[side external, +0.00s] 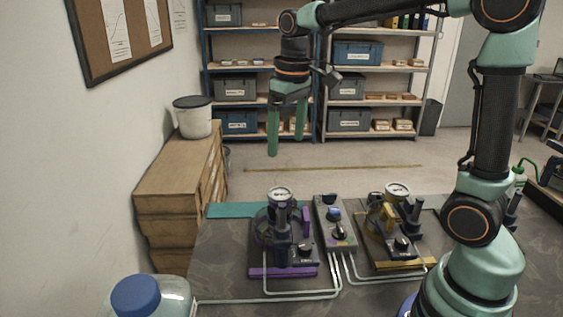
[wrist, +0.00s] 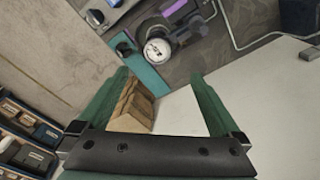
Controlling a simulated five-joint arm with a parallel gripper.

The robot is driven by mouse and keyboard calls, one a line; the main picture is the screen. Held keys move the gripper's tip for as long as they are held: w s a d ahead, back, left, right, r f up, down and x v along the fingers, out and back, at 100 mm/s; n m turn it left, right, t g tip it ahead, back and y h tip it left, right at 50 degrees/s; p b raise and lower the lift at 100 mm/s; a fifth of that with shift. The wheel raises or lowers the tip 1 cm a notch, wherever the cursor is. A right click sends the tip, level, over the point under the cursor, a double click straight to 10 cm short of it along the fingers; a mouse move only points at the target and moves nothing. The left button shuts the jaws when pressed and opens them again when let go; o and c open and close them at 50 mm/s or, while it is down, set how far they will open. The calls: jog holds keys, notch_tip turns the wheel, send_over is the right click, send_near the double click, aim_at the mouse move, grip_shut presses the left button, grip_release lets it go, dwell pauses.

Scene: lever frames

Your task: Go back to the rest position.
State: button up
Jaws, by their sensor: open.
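My gripper (side external: 287,140) hangs in the air in the side external view, its two green fingers pointing down and apart with nothing between them. It is high above the far edge of the dark worktable (side external: 215,265). In the wrist view my gripper (wrist: 163,85) also shows open and empty. On the table stand a purple-trimmed lever frame (side external: 282,245) with a dial, a narrow control panel (side external: 334,225) with knobs, and a yellow-trimmed lever frame (side external: 391,235) with a dial. The purple-trimmed unit also shows at the top of the wrist view (wrist: 165,35).
Shelves with bins (side external: 355,53) stand at the back. A blue-capped bottle (side external: 145,297) is at the front left. The air around my gripper is clear.

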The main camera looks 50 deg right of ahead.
jog(key=s+a+f+m+t, duration=0.1)
jog(key=s+t, duration=0.3)
jog(key=s, duration=0.6)
jog(key=shift+s+a+f+t, duration=0.3)
jog(key=shift+s+a+f, duration=0.05)
jog(key=shift+s, duration=0.05)
dwell(1.8)
